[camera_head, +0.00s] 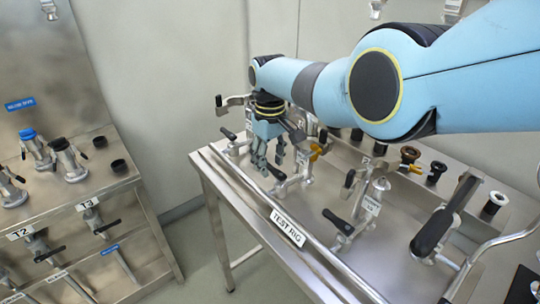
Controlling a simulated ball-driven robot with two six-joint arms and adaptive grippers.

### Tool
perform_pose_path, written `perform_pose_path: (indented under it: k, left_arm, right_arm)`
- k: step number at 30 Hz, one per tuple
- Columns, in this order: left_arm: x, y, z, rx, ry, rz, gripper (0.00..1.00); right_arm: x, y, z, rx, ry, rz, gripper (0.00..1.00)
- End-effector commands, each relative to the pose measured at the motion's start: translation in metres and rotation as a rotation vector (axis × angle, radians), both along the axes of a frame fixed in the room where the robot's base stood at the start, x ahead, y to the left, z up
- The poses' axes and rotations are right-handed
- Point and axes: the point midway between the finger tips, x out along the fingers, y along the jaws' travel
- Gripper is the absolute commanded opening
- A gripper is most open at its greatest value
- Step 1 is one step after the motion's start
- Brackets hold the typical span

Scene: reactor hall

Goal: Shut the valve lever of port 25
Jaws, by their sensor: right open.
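My right arm comes in from the right. My right gripper (269,161) points down over the back-left part of the steel test rig (240,180). Its fingers are apart with nothing seen between them. A black-handled valve lever (277,173) is right beside the fingertips; I cannot tell whether they touch. Another black lever (228,133) is left of the gripper. No number 25 is legible, so I cannot tell which lever is port 25's. My left gripper is not in view.
A large black-handled lever (432,231) rises at the right of the rig. Brown and black knobs (436,172) line its back. A "TEST RIG" plate (288,227) marks the front edge. A second steel bench (100,165) with valves stands left, across a floor gap.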

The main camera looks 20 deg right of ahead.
Motion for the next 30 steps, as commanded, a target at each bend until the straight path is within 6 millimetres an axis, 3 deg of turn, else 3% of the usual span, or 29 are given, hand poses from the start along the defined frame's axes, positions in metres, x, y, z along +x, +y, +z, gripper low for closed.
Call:
perform_pose_path:
  k: [8, 15, 21, 30]
  left_arm:
    - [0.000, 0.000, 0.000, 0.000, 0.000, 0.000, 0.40]
    - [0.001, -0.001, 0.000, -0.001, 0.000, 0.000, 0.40]
    - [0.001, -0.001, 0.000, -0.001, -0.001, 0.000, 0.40]
    - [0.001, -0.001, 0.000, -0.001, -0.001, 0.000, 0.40]
  right_arm:
    - [0.001, 0.000, 0.024, 0.000, -0.003, 0.001, 0.40]
    - [0.001, 0.000, 0.079, 0.000, -0.004, 0.000, 0.40]
    - [0.001, 0.000, 0.110, 0.000, -0.001, 0.000, 0.40]
    - [0.000, 0.000, 0.119, 0.000, 0.001, 0.000, 0.40]
